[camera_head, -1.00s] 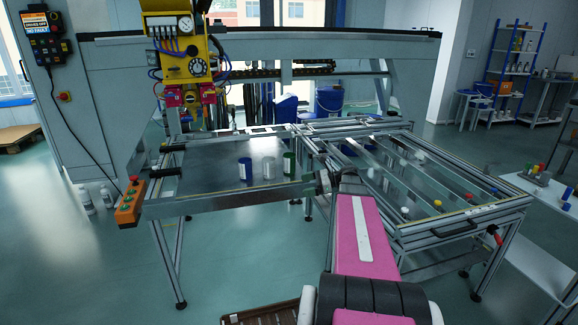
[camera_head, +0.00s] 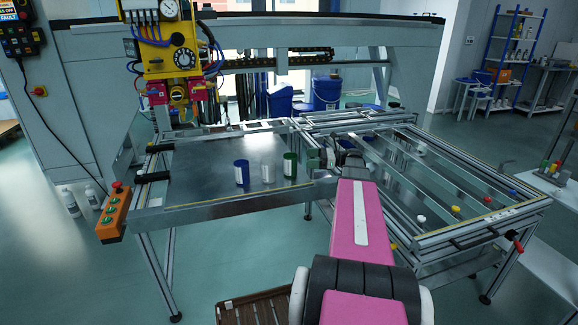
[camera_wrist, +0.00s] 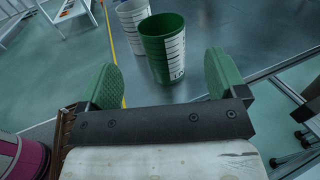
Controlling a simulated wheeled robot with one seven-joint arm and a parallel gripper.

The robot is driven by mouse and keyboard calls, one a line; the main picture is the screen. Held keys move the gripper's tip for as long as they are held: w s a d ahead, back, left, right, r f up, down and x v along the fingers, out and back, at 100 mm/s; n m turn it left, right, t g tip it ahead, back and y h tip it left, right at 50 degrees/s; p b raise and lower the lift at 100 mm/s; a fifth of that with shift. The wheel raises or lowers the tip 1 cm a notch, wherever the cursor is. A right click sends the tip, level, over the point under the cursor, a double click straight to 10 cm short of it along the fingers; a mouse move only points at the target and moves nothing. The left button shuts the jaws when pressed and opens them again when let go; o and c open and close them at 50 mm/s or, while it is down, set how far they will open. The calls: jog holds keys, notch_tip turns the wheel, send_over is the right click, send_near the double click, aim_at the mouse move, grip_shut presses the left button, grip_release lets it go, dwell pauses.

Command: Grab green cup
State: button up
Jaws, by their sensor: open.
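The green cup (camera_head: 290,164) stands upright on the metal panel table, rightmost in a row of three cups. In the wrist view the green cup (camera_wrist: 160,45) has a white marked label and stands just beyond the fingertips, lined up with the gap between them. My gripper (camera_head: 313,160) is to the right of the cup in the head view, partly hidden by my arm. Its green pads are spread wide and empty in the wrist view (camera_wrist: 163,78).
A white cup (camera_head: 267,169) stands close beside the green one, with a blue cup (camera_head: 242,173) farther left. A metal frame (camera_head: 440,205) with rails lies to the right. A yellow machine head (camera_head: 170,55) hangs at the back left. The panel left of the cups is clear.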

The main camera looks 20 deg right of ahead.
aim_at(290, 165)
jog(key=x, duration=1)
jog(key=shift+w+d+f, duration=0.1)
jog(key=shift+f, duration=0.05)
jog(key=shift+c, duration=0.3)
jog(key=c, duration=0.9)
